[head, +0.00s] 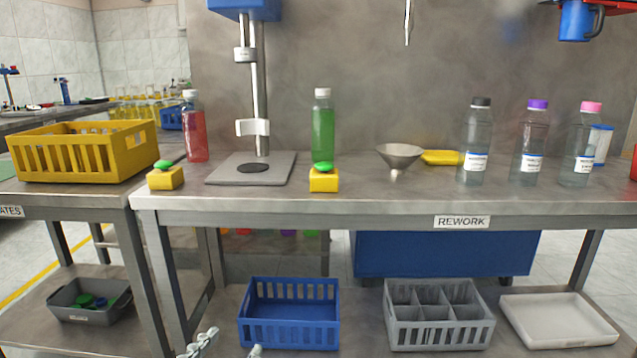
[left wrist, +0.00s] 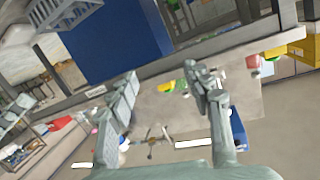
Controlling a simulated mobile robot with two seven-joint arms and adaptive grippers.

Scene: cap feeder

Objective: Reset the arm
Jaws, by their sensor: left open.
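My left gripper (head: 226,350) shows only as two grey fingertips at the bottom edge of the head view, in front of the lower shelf and near the blue crate. In the left wrist view both fingers of this gripper (left wrist: 163,90) stand wide apart with nothing between them. That view is strongly tilted. The rest of the left arm is out of the head view. My right gripper shows in neither view.
Above is the workbench (head: 390,208) with bottles, a funnel (head: 399,156) and a press stand (head: 250,170). The lower shelf holds a blue crate (head: 290,333), a grey divided crate (head: 440,335) and a white tray (head: 558,318). A yellow crate (head: 80,155) stands left.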

